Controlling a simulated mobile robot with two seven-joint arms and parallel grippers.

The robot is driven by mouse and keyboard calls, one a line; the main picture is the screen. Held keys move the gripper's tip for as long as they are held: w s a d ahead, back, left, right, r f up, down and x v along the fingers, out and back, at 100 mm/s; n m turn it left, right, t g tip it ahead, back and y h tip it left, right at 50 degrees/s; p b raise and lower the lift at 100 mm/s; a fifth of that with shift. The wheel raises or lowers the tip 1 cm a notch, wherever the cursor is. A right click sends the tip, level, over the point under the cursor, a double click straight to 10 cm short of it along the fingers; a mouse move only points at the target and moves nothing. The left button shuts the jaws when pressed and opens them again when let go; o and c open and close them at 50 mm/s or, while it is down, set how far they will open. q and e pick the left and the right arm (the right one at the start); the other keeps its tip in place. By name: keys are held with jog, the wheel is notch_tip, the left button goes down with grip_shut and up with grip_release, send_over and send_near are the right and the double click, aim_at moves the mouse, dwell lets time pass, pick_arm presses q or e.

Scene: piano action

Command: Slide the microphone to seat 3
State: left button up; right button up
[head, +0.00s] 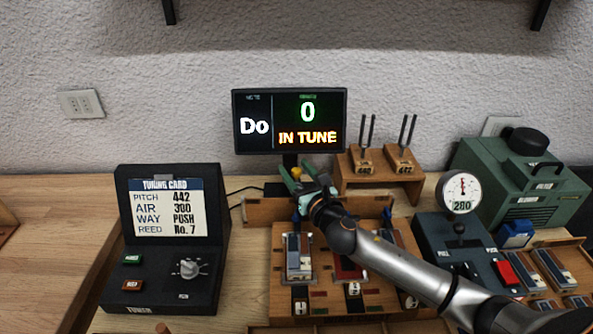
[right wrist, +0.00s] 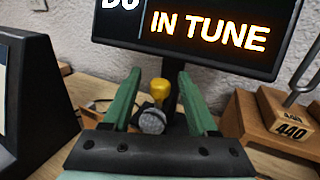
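The microphone (right wrist: 152,121) has a round grey mesh head, with a yellow knob (right wrist: 159,91) just behind it. In the right wrist view both lie between the two green fingers of my right gripper (right wrist: 158,88). The fingers are apart, with gaps on both sides of the knob. In the head view my right gripper (head: 298,172) is below the display, and the yellow knob (head: 296,172) shows between its fingers; the microphone head is hidden there. A wooden block (head: 325,302) in front carries several slots with small number plates; the third is partly covered by my right arm. My left gripper is not in view.
A display (head: 290,121) reading "Do 0 IN TUNE" stands close behind the gripper. Tuning forks on a wooden stand (head: 378,175) are to the right. A black tuning card console (head: 170,240) stands left; a gauge box (head: 460,255) and a green blower (head: 525,180) stand right.

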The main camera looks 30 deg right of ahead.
grip_shut()
dwell(1.3)
